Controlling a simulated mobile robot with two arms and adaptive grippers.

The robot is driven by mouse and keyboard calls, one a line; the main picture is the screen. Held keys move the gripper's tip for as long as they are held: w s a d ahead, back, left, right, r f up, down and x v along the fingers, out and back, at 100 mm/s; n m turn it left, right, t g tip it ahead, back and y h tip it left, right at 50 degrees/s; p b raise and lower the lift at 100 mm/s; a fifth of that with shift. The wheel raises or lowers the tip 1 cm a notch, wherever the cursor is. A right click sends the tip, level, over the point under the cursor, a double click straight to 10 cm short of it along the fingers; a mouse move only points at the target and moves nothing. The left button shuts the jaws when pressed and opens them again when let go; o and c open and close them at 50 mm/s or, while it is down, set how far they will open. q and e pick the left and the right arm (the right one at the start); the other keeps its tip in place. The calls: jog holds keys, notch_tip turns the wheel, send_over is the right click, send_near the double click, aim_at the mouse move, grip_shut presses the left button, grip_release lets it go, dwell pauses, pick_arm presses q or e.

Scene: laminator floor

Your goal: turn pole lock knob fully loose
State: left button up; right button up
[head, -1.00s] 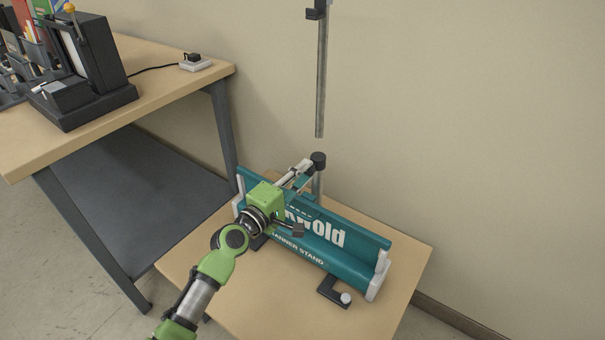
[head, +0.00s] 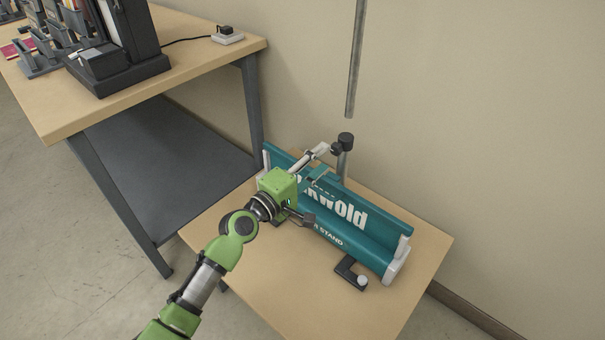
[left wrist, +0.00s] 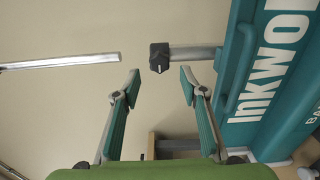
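The black pole lock knob (head: 345,140) sits atop the short grey lower pole (head: 343,164) behind the teal banner stand (head: 380,228). My left gripper (head: 324,163) reaches over the stand from the left. Its two fingers are spread with nothing between them, and the left wrist view shows the open gripper (left wrist: 160,76) apart from the knob. The upper pole (head: 355,70) is above, with a gap between it and the knob. My right gripper is not in view.
The stand rests on a small wooden table (head: 250,275) against the wall. A black bracket with a white knob (head: 350,272) lies at its front right. A larger workbench (head: 190,38) with a black machine (head: 112,50) stands at the left.

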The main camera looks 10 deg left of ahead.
pick_arm(q)
jog(key=v, duration=0.8)
